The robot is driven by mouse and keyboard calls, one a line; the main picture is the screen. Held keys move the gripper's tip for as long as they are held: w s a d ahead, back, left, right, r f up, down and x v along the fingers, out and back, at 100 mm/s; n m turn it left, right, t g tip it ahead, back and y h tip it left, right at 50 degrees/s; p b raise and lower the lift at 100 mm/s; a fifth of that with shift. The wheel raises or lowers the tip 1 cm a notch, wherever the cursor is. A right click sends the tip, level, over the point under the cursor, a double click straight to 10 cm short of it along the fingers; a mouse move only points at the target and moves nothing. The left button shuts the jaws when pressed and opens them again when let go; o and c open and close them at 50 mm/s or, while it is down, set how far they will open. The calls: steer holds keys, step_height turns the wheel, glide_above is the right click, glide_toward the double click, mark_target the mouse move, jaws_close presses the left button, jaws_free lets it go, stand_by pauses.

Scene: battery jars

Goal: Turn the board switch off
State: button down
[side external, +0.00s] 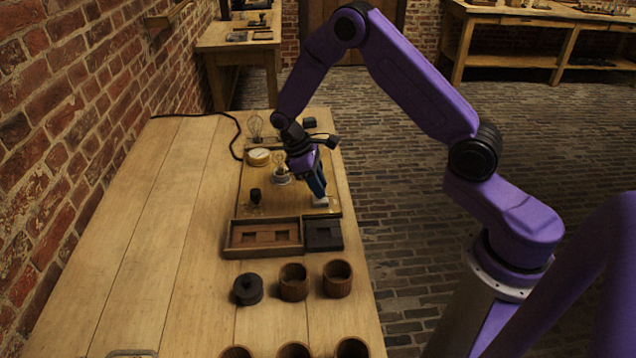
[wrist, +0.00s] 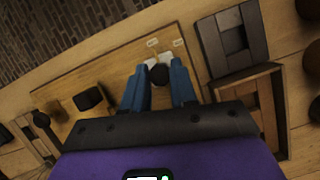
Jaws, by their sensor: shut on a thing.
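The wooden board (side external: 294,205) lies on the bench with lamps and other fittings on it. The board switch, with a pale base (side external: 321,202) and a round black knob (wrist: 159,74), is near the board's right front corner. My gripper (side external: 318,191) points down at it. In the wrist view the blue fingers of my gripper (wrist: 159,88) are on both sides of the knob, shut on it. Two small pale labels (wrist: 152,42) lie beside the switch. The fingers hide part of the base, so I cannot tell the switch's position.
A wooden tray with recesses (side external: 264,238) and a dark tray (side external: 323,234) are just in front of the board. Brown jars (side external: 337,278) and a black lid (side external: 248,289) stand nearer. Bulbs (side external: 255,127) and a round gauge (side external: 259,157) are behind.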

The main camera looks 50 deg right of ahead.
steer(key=shift+w, duration=0.1)
stand_by(0.5)
steer(key=c, duration=0.9)
jaws_free()
steer(key=shift+r, duration=0.1)
steer(key=v, duration=1.7)
steer(key=shift+r, duration=0.2)
steer(key=shift+a, duration=0.1)
